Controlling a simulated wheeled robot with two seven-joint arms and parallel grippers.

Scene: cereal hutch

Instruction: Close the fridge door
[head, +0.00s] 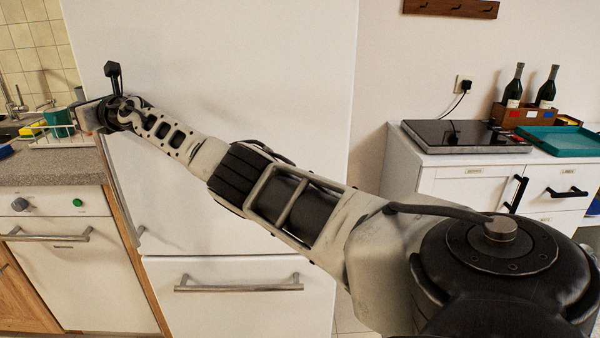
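The white fridge (230,60) fills the middle of the head view. Its tall upper door (290,110) looks flush or nearly flush with the body; I cannot tell whether a small gap is left. A vertical metal handle (138,236) shows at the door's lower left, its upper part hidden. My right arm comes in from the lower right and crosses in front of the door. My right gripper (104,98) is at the door's left edge, seen side-on; its finger opening and any contact are unclear. My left gripper is out of view.
A lower fridge drawer (240,310) with a horizontal handle is shut. Left is a counter (50,168) with a dish rack (55,138). Right is a white cabinet (405,170) bearing a black hob (465,136), a teal tray (555,140) and two bottles (514,85).

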